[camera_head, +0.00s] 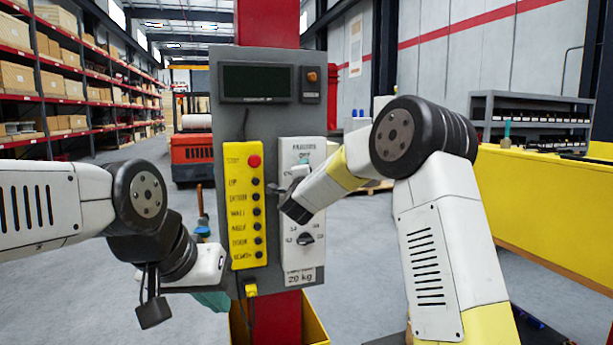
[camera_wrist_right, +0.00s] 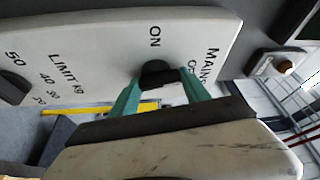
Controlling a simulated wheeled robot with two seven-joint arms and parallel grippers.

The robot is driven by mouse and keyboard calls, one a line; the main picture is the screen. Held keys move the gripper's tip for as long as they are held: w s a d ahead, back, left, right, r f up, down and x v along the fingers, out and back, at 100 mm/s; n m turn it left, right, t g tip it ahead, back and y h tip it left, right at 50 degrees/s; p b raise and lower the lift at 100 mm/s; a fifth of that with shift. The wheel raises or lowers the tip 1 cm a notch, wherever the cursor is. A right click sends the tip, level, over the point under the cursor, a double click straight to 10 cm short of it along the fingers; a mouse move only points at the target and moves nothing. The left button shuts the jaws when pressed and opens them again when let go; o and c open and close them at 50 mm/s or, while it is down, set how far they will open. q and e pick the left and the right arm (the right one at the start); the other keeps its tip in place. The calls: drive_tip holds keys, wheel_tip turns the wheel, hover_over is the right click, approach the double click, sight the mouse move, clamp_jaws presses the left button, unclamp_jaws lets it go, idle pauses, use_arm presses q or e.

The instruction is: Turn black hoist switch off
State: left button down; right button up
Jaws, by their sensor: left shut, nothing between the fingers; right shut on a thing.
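The black hoist switch (camera_wrist_right: 160,73) is a small black knob on the white switch box (camera_head: 303,262), between the ON and OFF labels in the right wrist view. My right gripper (camera_wrist_right: 162,90) has its teal fingers on both sides of the knob and is shut on it. In the head view my right wrist hides the knob. Which label the knob points to is not clear. My left gripper (camera_head: 212,300) is low, left of the panel, its teal fingers shut and empty, partly hidden by its wrist.
The grey panel (camera_head: 228,120) on a red post also carries a yellow button pendant (camera_head: 243,205) and a dark display (camera_head: 257,83). A second black knob (camera_head: 305,239) sits lower on the white box, by the limit scale. A yellow bench (camera_head: 540,200) stands to the right.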

drive_tip(key=shift+m+g, duration=0.4)
drive_tip(key=shift+m, duration=0.4)
drive_tip(key=shift+d, duration=0.1)
drive_tip(key=o, duration=1.4)
drive_tip(key=s, duration=0.7)
drive_tip(key=shift+s+a, duration=0.35)
drive_tip(key=shift+s, duration=0.05)
